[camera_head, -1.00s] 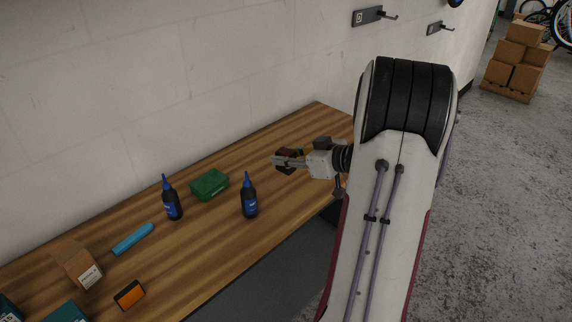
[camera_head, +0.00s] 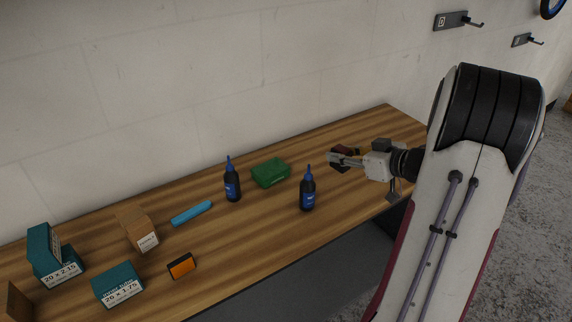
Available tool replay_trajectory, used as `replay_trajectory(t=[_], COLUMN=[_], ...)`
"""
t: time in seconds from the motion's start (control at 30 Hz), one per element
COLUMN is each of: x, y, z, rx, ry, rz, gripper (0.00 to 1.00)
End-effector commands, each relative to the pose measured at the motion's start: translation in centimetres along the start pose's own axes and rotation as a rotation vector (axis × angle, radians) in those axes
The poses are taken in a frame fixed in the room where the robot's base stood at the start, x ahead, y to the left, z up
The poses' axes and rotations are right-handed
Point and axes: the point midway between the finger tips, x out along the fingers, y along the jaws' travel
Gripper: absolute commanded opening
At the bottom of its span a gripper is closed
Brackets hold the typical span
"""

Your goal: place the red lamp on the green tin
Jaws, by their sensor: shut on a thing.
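The green tin (camera_head: 271,173) lies closed on the wooden bench, between two dark bottles. My gripper (camera_head: 340,159) is to the right of the tin, above the bench, pointing left. It is shut on a small dark red thing (camera_head: 348,150), which looks like the red lamp. The lamp is mostly hidden by the fingers. The lamp and the tin are apart.
A dark bottle with a blue cap (camera_head: 307,190) stands between the tin and my gripper, nearer the front. Another bottle (camera_head: 232,183) stands left of the tin. A blue bar (camera_head: 191,213), a cardboard box (camera_head: 137,229), an orange-black box (camera_head: 181,265) and teal boxes (camera_head: 118,284) lie further left.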

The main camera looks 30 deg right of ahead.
Motion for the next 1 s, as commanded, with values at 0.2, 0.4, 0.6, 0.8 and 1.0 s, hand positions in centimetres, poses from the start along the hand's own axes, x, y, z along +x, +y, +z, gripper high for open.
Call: replay_trajectory(t=[0.2,0.4,0.6,0.8,1.0], x=[3.8,7.9,12.0,14.5,14.8], y=[-2.5,-4.8,-7.0,-7.6,-6.5], z=[-1.5,-3.9,-6.8,-9.4,-10.7], rx=[-0.036,-0.071,-0.099,-0.108,-0.095], ry=[0.001,0.001,0.001,0.001,0.0], rz=[-0.082,-0.165,-0.233,-0.254,-0.225], gripper=[0.0,0.0,0.0,0.0,0.0])
